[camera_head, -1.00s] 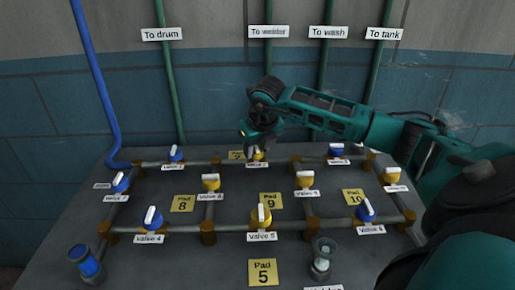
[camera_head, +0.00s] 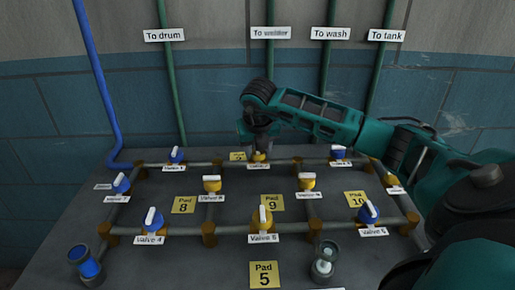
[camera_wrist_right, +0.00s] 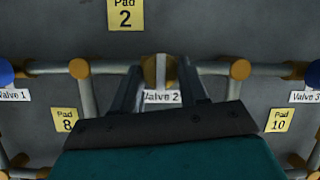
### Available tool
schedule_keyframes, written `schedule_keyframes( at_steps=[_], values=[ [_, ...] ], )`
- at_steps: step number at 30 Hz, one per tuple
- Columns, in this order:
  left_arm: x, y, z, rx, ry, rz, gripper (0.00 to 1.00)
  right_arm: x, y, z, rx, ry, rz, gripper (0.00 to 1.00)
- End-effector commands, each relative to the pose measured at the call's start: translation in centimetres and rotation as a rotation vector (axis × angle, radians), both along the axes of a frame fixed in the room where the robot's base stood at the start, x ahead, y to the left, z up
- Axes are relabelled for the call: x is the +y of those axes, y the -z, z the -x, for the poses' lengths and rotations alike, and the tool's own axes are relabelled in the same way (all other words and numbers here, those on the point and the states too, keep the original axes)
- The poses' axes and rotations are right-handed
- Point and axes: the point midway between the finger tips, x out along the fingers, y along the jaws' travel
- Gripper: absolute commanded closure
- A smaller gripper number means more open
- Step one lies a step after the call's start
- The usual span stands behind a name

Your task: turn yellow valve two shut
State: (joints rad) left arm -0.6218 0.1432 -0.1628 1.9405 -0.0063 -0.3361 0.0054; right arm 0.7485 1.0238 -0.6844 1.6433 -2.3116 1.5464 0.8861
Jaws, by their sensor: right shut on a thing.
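Yellow valve two (camera_head: 260,157) sits on the back pipe of the panel, mostly hidden behind my right gripper in the head view. In the right wrist view, valve two (camera_wrist_right: 150,72) is a yellow body with a pale handle, and its "Valve 2" label (camera_wrist_right: 161,97) is partly covered by the fingers. The handle looks to lie across the left-right pipe. My right gripper (camera_wrist_right: 162,72) points down at the valve, one finger on each side of the handle, and is shut on it. It also shows in the head view (camera_head: 260,150). My left gripper is out of view.
Blue valve 1 (camera_head: 176,154) and blue valve 3 (camera_head: 338,152) flank valve two on the same pipe. Yellow valves (camera_head: 212,184) and (camera_head: 307,181) stand nearer on cross pipes. Yellow valve 5 (camera_head: 262,218) is in front. A tiled wall with vertical pipes stands behind.

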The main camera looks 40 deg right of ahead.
Motion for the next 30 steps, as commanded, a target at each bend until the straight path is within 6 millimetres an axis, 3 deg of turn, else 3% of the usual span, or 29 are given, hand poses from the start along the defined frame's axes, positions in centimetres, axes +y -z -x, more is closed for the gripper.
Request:
schedule_keyframes(
  at_steps=[1,2,9,20,30],
  values=[
    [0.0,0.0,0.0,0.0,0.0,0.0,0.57,-0.1,0.0,0.0,0.001,0.003,0.002,0.87],
    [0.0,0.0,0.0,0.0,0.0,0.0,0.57,-0.1,0.0,0.0,0.001,0.003,0.002,0.55],
    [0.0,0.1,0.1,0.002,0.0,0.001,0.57,-0.1,0.0,0.0,0.0,0.001,0.001,0.32],
    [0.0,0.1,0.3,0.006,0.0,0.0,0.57,0.2,-0.8,0.2,-0.003,-0.002,0.001,0.32],
    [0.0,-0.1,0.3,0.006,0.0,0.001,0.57,1.9,-7.2,2.2,-0.006,-0.002,0.002,0.32]
  ],
)
